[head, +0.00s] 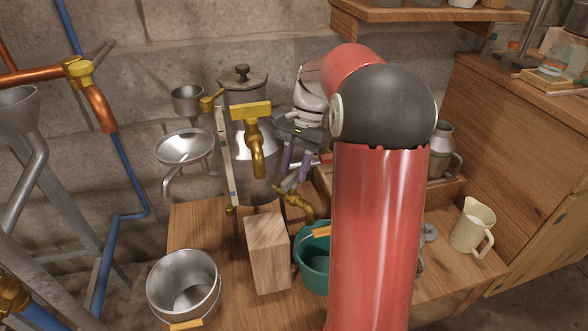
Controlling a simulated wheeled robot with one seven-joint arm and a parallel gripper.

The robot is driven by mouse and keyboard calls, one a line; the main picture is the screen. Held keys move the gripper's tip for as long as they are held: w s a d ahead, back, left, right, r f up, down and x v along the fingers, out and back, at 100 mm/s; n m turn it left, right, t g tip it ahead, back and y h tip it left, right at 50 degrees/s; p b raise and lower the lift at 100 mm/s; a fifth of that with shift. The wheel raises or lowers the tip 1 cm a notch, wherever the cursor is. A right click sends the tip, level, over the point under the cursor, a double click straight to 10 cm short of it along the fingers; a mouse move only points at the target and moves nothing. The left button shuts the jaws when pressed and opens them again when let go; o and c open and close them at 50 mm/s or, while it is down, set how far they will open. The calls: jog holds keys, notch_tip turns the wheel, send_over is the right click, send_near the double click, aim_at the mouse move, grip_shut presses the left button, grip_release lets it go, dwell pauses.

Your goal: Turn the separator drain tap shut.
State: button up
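The separator (245,95) is a lidded metal can at the back of the wooden bench. A large brass tap (256,140) sits high on its front. A smaller brass tap (295,201), which looks like the drain tap, sticks out low on the right, above a teal bucket (314,262). A short red bar (320,160), perhaps a tap lever, shows beside my gripper; what it joins is hidden. My gripper (293,178) points down at the separator's right side, above the low tap. Its two purple-grey fingers are apart, with nothing seen between them. My red arm hides the area to the right.
A wooden block (267,256) stands before the separator. A steel bucket (184,284) is front left, and funnels (186,146) are back left. A cream jug (474,226) and a metal can (441,150) are right. A shelf (428,14) hangs above my arm.

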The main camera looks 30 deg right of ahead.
jog(key=shift+a+f, duration=0.1)
jog(key=shift+f, duration=0.2)
grip_shut()
jog(key=shift+s+r+m+p, duration=0.1)
jog(key=shift+r+m+p, duration=0.05)
jog(key=shift+m+p, duration=0.45)
grip_release()
jog(key=v, duration=0.7)
jog(key=shift+d+r, duration=0.2)
